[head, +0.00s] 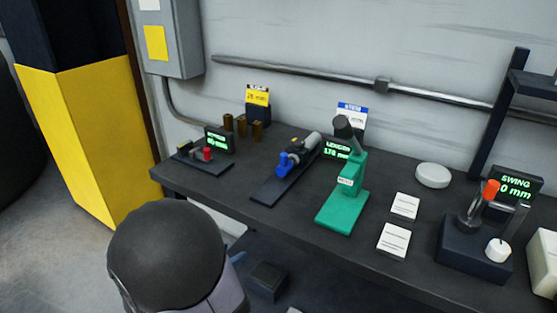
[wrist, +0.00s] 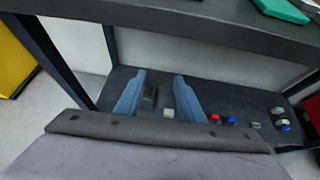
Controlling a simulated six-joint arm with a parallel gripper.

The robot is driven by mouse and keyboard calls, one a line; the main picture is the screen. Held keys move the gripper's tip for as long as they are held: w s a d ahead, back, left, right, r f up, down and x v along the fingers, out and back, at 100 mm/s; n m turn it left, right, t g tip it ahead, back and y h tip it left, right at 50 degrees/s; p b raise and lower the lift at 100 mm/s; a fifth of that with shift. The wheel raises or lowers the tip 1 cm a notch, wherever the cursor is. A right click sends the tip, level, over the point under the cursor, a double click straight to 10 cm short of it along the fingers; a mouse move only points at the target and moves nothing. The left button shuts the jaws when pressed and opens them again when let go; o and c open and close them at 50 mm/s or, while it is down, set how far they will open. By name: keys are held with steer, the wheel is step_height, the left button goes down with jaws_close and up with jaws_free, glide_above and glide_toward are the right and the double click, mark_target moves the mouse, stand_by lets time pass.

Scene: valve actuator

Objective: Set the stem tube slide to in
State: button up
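The stem tube slide is a grey tube (head: 303,147) with a blue collar (head: 284,163) on a long dark base (head: 268,193), in the middle of the bench in the head view. A green-lettered display (head: 337,149) beside it reads LENGTH and what looks like 170 mm. A blue-topped card (head: 352,113) behind reads STEM. My gripper (wrist: 160,78) has its two blue fingers apart with nothing gripped between them in the wrist view. It is low in front of the bench, apart from the slide. The slide is not visible in the wrist view.
A green stand (head: 345,200) is just right of the slide. A small fixture with a red part (head: 207,154) is at left, and the SWING fixture (head: 475,245) at right. The bench (head: 380,275) overhangs a lower shelf (wrist: 235,105) with small parts.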

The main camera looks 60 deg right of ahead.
mark_target(281, 160)
steer(key=w+d+r+n+t+h+p, duration=0.35)
steer(key=w+r+n+t, duration=0.25)
steer(key=w+r+n, duration=0.35)
steer(key=d+r+m+g, duration=0.1)
steer(key=d+m, duration=0.1)
steer(key=s+d+r+m+g+h, duration=0.1)
steer(key=d+m+g, duration=0.1)
steer(key=s+d+r+m+g+h, duration=0.1)
steer(key=d+m, duration=0.1)
steer(key=d, duration=0.1)
steer(key=shift+s+r+g, duration=0.1)
steer(key=shift+r+g, duration=0.15)
steer(key=shift+g, duration=0.15)
steer(key=s+d+m+g, duration=0.1)
steer(key=s+m+g, duration=0.1)
steer(key=s+d+r+m+g, duration=0.1)
steer(key=d+m+g, duration=0.1)
steer(key=s+d+m+g, duration=0.2)
steer(key=shift+s+d+r+m, duration=0.1)
steer(key=shift+s+r+m, duration=0.2)
steer(key=shift+m, duration=0.05)
steer(key=shift+s+d, duration=0.15)
steer(key=shift+s, duration=0.1)
steer(key=shift+s+d, duration=0.1)
steer(key=shift+d, duration=0.2)
steer(key=shift+p+x, duration=0.75)
steer(key=shift+x, duration=2.55)
